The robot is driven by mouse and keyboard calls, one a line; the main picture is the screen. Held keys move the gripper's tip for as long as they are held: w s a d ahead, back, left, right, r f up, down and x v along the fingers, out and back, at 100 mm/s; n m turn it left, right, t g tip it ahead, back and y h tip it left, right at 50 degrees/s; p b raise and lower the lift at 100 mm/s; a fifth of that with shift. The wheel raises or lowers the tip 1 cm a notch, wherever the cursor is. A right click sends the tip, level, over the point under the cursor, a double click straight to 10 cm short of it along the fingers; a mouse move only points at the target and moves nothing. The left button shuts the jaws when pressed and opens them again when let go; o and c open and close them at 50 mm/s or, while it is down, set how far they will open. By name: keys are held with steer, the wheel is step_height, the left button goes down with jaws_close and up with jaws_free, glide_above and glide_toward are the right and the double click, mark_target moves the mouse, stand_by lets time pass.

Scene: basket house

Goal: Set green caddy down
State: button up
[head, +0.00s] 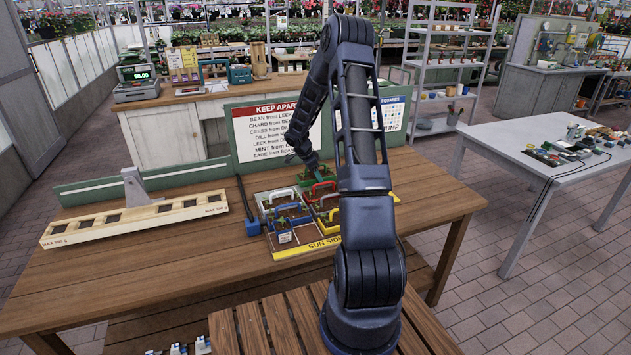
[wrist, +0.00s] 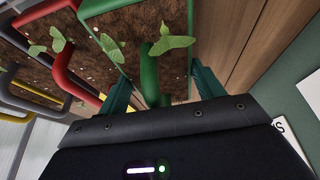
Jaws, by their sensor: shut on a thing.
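My gripper (head: 313,168) reaches down at the back right of the group of caddies on the wooden table. In the wrist view my gripper (wrist: 160,92) is shut on the handle of the green caddy (wrist: 149,72), with a finger on each side. The caddy holds dark soil and a pale green seedling. In the head view the green caddy (head: 313,179) is small and partly hidden by my arm. It is at the back of the group. I cannot tell whether its base touches the surface below.
A red-handled caddy (wrist: 66,80) stands close beside the green one. White (head: 280,195), blue (head: 288,213) and yellow-handled caddies crowd the front. A sign board (head: 265,130) stands behind. A long wooden rack (head: 135,218) lies left; the table's right side (head: 430,195) is clear.

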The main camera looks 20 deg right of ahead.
mark_target(313, 175)
steer(key=shift+f, duration=1.7)
steer(key=shift+f, duration=0.15)
steer(key=o, duration=0.9)
steer(key=shift+c, duration=0.2)
